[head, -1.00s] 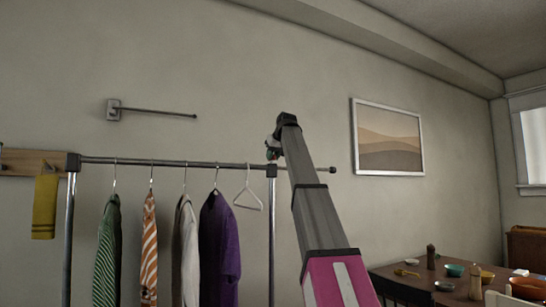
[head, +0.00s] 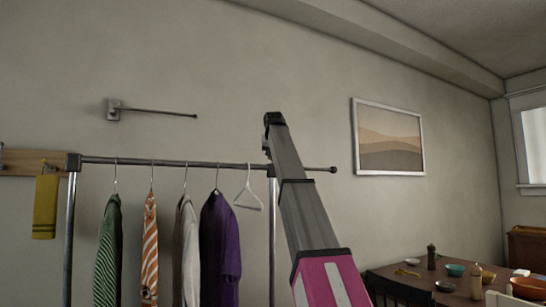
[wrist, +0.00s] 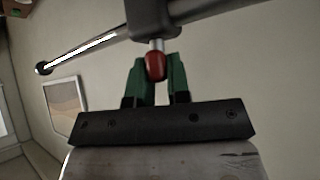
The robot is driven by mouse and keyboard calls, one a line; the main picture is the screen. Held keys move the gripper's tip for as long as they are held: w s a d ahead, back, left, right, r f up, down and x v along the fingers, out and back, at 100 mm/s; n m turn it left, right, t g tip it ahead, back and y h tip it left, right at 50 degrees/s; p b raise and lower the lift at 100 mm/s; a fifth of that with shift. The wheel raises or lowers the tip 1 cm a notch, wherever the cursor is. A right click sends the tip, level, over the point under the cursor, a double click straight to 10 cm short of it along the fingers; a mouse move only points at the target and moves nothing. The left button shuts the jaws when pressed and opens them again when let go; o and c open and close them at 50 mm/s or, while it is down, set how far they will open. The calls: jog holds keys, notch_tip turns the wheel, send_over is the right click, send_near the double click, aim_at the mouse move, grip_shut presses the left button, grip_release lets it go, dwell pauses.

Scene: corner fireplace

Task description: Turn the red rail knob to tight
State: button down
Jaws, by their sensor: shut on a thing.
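The red rail knob (wrist: 156,66) hangs on a short pale stem below the dark collar (wrist: 154,18) of the clothes rail in the wrist view. My gripper (wrist: 157,72) has its two green fingers on either side of the knob and is shut on it. In the head view the rail (head: 130,160) runs across a metal rack, and my arm crosses in front of its right end. The knob and the gripper's fingers are hidden there behind the arm. I cannot read any tight mark or the knob's angle.
Several garments, including a purple shirt (head: 219,240), and an empty white hanger (head: 248,200) hang on the rail. A wall bar (head: 155,111) is above. A framed picture (head: 388,137) is to the right, and a table (head: 410,279) with bowls stands lower right.

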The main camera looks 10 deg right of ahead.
jog(key=m+h, duration=0.1)
jog(key=m, duration=0.1)
jog(key=m+g+h, duration=0.1)
jog(key=m+h, duration=0.1)
jog(key=m+g+h, duration=0.1)
jog(key=m, duration=0.1)
jog(key=shift+w+a+h, duration=0.2)
jog(key=shift+a+h, duration=0.1)
jog(key=shift+a, duration=0.1)
jog(key=m+g+h, duration=0.1)
jog(key=m, duration=0.1)
jog(key=m+g+h, duration=0.1)
jog(key=m, duration=0.1)
jog(key=shift+w+a+m, duration=0.1)
jog(key=shift+w+m, duration=0.1)
jog(key=shift+m, duration=0.1)
jog(key=shift+m+g+h, duration=0.5)
jog(key=shift+m+g, duration=0.5)
jog(key=shift+m, duration=0.1)
jog(key=c, duration=1.1)
grip_release()
